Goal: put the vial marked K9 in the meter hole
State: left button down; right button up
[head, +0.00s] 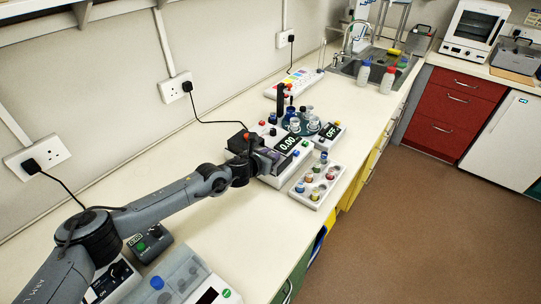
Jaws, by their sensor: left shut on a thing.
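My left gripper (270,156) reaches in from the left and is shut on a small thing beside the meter. The held thing looks like a vial but is mostly hidden by the fingers, and no marking can be read. The meter (291,144) is a white box whose display reads 0.00. Its hole cannot be made out behind the gripper. A white rack (318,188) with several vials with coloured caps stands to the right of the gripper. Their markings are too small to read, so I cannot tell which is K9. My right gripper is not in view.
A second device (330,132) reading OFF and a cluster of small bottles stand behind the meter. A sink (372,66) is at the back.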

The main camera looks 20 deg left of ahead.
pick_arm(q)
jog(key=shift+f+b, duration=0.3)
jog(key=c, duration=0.8)
grip_release()
jog(key=shift+c, duration=0.2)
